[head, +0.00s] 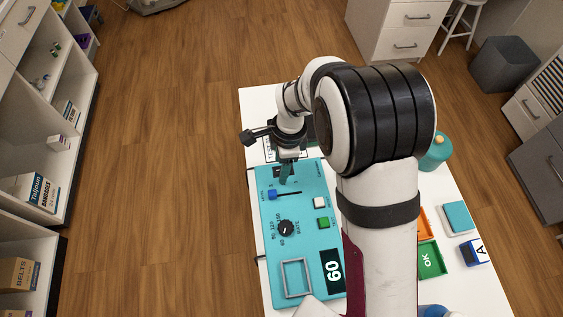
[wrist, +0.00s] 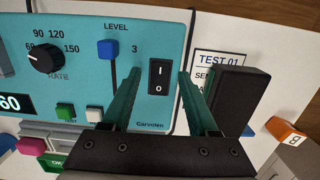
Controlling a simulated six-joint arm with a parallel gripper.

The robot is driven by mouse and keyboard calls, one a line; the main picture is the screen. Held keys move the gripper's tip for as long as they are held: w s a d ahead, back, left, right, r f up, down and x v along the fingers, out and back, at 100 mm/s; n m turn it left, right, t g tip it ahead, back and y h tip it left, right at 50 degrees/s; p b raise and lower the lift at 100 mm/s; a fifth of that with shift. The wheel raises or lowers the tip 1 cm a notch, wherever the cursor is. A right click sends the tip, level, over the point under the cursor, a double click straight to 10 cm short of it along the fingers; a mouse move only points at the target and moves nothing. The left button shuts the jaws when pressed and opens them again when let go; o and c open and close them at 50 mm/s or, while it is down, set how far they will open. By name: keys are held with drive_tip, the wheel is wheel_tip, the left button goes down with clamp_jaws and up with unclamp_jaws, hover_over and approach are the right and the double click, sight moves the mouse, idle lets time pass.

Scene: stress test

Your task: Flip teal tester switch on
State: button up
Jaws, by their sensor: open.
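The teal tester (head: 306,216) lies on the white table, with a dark display reading 60. Its black rocker switch (wrist: 158,77), marked I and O, is at the panel's end beside the Carvolen label. I cannot tell which side of the rocker is pressed. My gripper (wrist: 159,72) is open, its two green fingers on either side of the switch in the wrist view, with nothing between them but the view of the switch. In the head view my gripper (head: 287,172) is over the tester's far end and partly hides the switch. Contact cannot be told.
The tester also has a blue level slider (wrist: 106,48), a rate knob (wrist: 45,58), a green button (wrist: 65,110) and a white button (wrist: 94,113). A TEST 01 card (wrist: 220,58) lies beyond it.

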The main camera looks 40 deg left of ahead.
drive_tip(key=shift+r, duration=0.1)
wheel_tip(320, 180, up, 16)
drive_tip(key=w+d, duration=0.1)
drive_tip(key=shift+f, duration=0.25)
drive_tip(key=shift+d, duration=0.1)
drive_tip(key=s+d+r+n, duration=0.1)
drive_tip(key=s+d+r, duration=0.15)
drive_tip(key=d, duration=0.85)
drive_tip(key=s+d+r+n, duration=0.1)
drive_tip(key=s+d+r, duration=0.15)
drive_tip(key=d, duration=0.75)
drive_tip(key=s+d+f+n+y, duration=0.1)
drive_tip(key=s+d+f, duration=0.2)
drive_tip(key=s+d, duration=0.3)
drive_tip(key=s, duration=0.3)
drive_tip(key=shift+s+d+f+t, duration=0.2)
drive_tip(key=shift+s+f+t, duration=0.1)
drive_tip(key=shift+f, duration=0.05)
drive_tip(key=shift+c, duration=0.2)
